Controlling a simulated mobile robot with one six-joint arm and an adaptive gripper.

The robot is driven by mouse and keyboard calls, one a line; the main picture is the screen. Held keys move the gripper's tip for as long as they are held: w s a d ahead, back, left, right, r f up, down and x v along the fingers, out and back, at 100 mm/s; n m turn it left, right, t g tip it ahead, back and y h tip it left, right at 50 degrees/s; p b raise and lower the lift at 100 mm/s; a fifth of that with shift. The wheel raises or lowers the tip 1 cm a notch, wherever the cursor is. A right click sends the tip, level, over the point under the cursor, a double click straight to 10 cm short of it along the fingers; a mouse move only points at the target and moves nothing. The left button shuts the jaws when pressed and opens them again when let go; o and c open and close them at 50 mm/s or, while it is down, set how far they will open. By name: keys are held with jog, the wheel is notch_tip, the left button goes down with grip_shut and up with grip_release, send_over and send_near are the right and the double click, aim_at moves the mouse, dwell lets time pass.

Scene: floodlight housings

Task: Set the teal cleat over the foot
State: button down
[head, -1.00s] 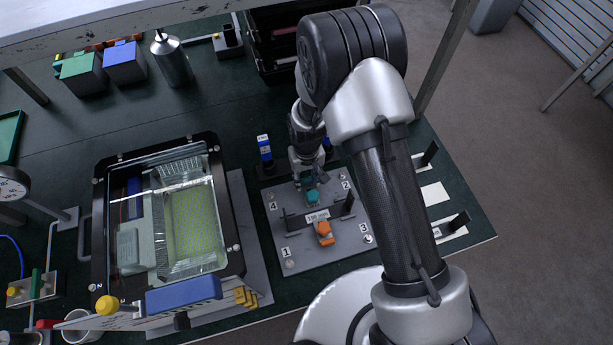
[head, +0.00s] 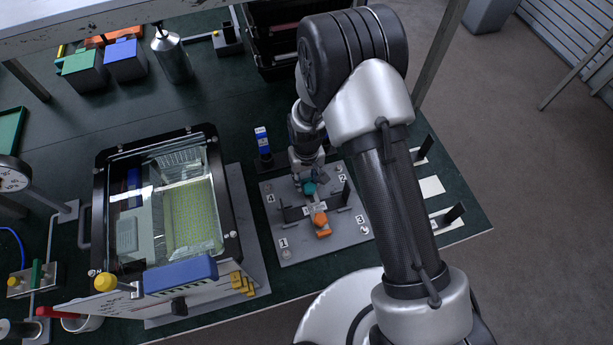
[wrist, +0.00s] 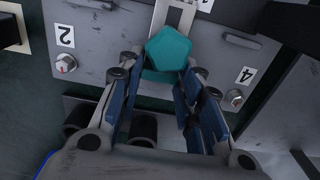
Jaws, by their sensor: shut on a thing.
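The teal cleat (head: 309,188) is between the fingertips of my gripper (head: 306,176), over the far half of a grey numbered plate (head: 282,257). In the wrist view the teal cleat (wrist: 168,50) is a rounded, many-sided block. The fingers of my gripper (wrist: 155,77) are shut on its near part. A pale metal strip (wrist: 181,17) runs just beyond the cleat; it may be the foot, but the cleat hides its near end. I cannot tell whether the cleat touches it. An orange cleat (head: 320,220) sits on the near half of the plate.
Dark upright brackets (head: 346,190) stand on the plate at either side of the cleats. A glass-lidded tank (head: 228,205) is close at the left. A black crate (head: 268,50) stands at the back.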

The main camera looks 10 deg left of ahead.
aim_at(306, 179)
jog(key=c, duration=1.1)
grip_release()
jog(key=shift+w, duration=0.15)
notch_tip(306, 179, up, 12)
